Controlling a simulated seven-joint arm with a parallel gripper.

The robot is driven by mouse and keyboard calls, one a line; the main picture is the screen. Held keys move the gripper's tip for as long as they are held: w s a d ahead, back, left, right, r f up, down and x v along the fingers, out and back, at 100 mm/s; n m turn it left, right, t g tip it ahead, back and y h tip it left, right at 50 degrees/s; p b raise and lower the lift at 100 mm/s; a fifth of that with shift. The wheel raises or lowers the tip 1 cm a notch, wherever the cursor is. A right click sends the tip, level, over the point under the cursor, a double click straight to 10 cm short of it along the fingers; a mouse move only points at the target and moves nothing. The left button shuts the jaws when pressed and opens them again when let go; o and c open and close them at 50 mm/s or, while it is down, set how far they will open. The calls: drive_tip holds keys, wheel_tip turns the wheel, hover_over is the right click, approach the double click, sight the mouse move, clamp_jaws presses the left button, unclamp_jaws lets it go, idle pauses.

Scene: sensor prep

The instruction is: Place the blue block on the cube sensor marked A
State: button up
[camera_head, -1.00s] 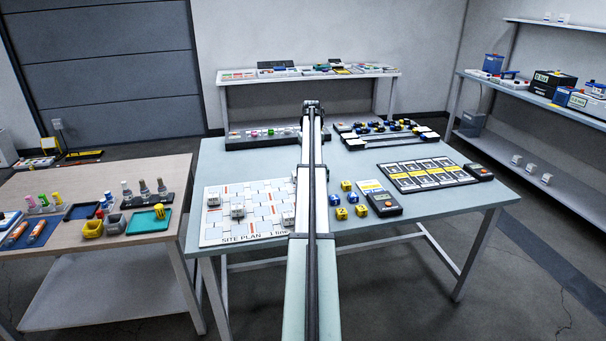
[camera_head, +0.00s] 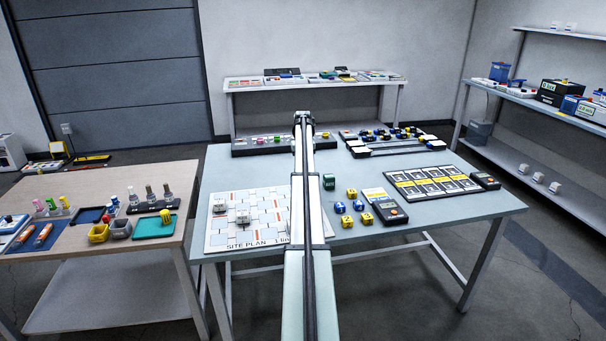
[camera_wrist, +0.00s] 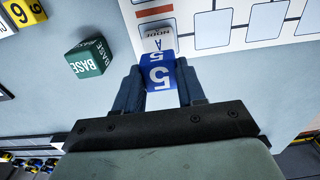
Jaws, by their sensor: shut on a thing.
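In the wrist view my gripper (camera_wrist: 160,92) is shut on a blue block (camera_wrist: 160,74) marked 5. Just beyond the block is a white cube sensor (camera_wrist: 159,40) marked A, on the edge of a white site plan. The block overlaps the sensor's near side in this view; I cannot tell whether they touch. In the head view my arm hides the gripper, the held block and this sensor. The site plan (camera_head: 270,207) lies left of my arm there.
A green block (camera_wrist: 88,58) marked BASE stands left of my gripper; it also shows in the head view (camera_head: 328,181). Several blue and yellow blocks (camera_head: 351,192) and a handheld meter (camera_head: 390,212) lie right of my arm.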

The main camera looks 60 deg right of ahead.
drive_tip(key=shift+f, duration=1.85)
drive_tip(key=shift+f, duration=0.15)
drive_tip(key=o, duration=1)
drive_tip(key=shift+o, duration=0.2)
wheel_tip(320, 180, up, 12)
drive_tip(key=shift+r, duration=0.15)
